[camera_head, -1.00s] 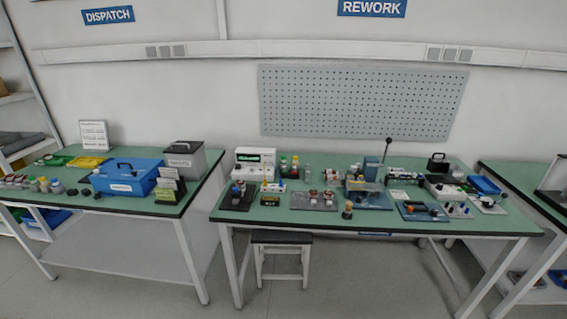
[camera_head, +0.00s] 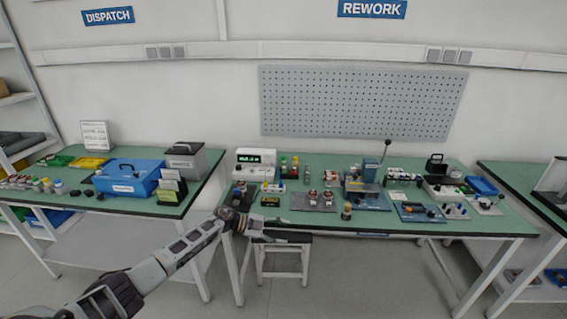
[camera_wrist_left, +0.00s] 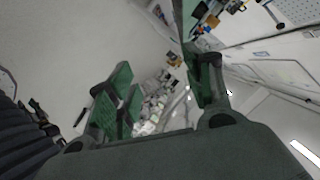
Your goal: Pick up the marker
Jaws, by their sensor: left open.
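I cannot make out the marker for certain among the small items in either view. My left gripper (camera_head: 292,237) is at the front edge of the middle table in the head view, in front of the stool's top. In the left wrist view the left gripper (camera_wrist_left: 160,80) shows two green-padded fingers spread wide apart, with nothing held between them. My right gripper is not in view.
The middle green table (camera_head: 290,222) carries several small devices and parts. The left table (camera_head: 145,208) holds a blue box (camera_head: 125,178) and several small bottles. A stool (camera_head: 283,258) stands under the middle table's front. A pegboard (camera_head: 360,100) hangs behind.

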